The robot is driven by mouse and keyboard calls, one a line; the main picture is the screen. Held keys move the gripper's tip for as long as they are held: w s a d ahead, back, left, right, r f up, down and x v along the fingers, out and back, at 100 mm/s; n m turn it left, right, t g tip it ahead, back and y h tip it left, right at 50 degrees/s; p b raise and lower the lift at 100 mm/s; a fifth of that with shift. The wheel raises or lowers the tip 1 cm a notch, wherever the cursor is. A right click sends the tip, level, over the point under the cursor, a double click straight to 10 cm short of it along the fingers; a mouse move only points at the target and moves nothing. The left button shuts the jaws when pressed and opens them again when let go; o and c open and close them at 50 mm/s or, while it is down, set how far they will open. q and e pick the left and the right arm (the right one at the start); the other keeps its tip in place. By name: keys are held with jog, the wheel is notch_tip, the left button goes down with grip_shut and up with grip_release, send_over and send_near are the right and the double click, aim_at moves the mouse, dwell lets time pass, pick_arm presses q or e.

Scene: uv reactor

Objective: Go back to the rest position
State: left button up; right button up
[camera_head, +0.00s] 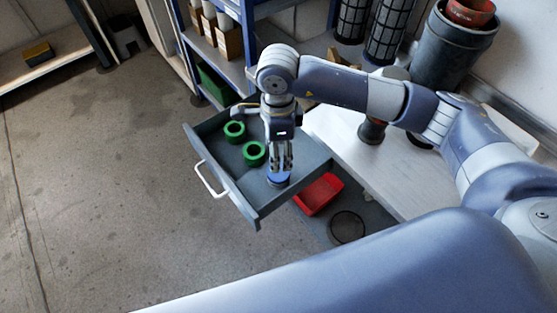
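My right gripper (279,168) comes in on the arm from the right and points straight down into an open grey drawer (228,187). Its fingertips are at a blue round part (278,181) near the drawer's right front corner. I cannot tell whether the fingers hold it or only stand over it. Two green rings (254,163) lie in the drawer to the left of the gripper. My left gripper is not in view.
The drawer has a white handle (210,181). A white worktop (365,165) is to its right, with a red bin (318,195) and a dark round object (346,228) below. Blue shelving (250,45) stands behind. The floor at left is clear.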

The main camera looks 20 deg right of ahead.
jog(key=shift+r, duration=0.7)
